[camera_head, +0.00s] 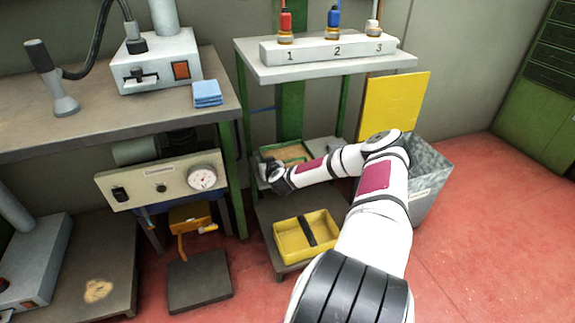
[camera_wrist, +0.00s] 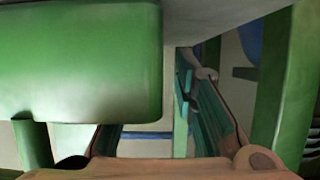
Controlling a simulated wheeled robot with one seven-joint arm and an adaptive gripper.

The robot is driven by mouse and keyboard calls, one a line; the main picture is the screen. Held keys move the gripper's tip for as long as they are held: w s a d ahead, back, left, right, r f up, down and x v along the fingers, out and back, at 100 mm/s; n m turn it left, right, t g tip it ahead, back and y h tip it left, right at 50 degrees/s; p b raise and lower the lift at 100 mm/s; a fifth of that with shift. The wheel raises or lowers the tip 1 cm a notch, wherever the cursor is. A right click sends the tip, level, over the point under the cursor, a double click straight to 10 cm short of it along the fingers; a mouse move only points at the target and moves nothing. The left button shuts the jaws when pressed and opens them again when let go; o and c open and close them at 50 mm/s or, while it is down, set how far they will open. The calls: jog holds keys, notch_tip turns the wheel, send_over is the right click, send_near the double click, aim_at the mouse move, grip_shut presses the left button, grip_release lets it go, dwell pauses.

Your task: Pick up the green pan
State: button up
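The green pan (camera_head: 291,149) sits on the small upper shelf under the numbered stand, with brown contents or a brown floor showing inside. My gripper (camera_head: 268,170) is low beside its left front side, small and partly hidden by my wrist. In the wrist view a large rounded green body (camera_wrist: 80,60), apparently the pan, fills the upper left, very close to the camera. It hides part of one finger. The other finger (camera_wrist: 200,110) shows to its right, with a gap between them. The fingers look apart; contact with the pan cannot be made out.
A yellow divided tray (camera_head: 292,252) lies on the lower shelf. The numbered stand (camera_head: 330,70) is overhead, with green legs close by. A grey bin (camera_head: 430,180) and yellow panel (camera_head: 392,108) stand to the right. Red floor is clear at the right.

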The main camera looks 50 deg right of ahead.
jog(key=shift+w+d+f, duration=0.1)
jog(key=shift+w+d, duration=0.1)
jog(key=shift+w, duration=0.15)
jog(key=shift+c, duration=0.2)
grip_shut()
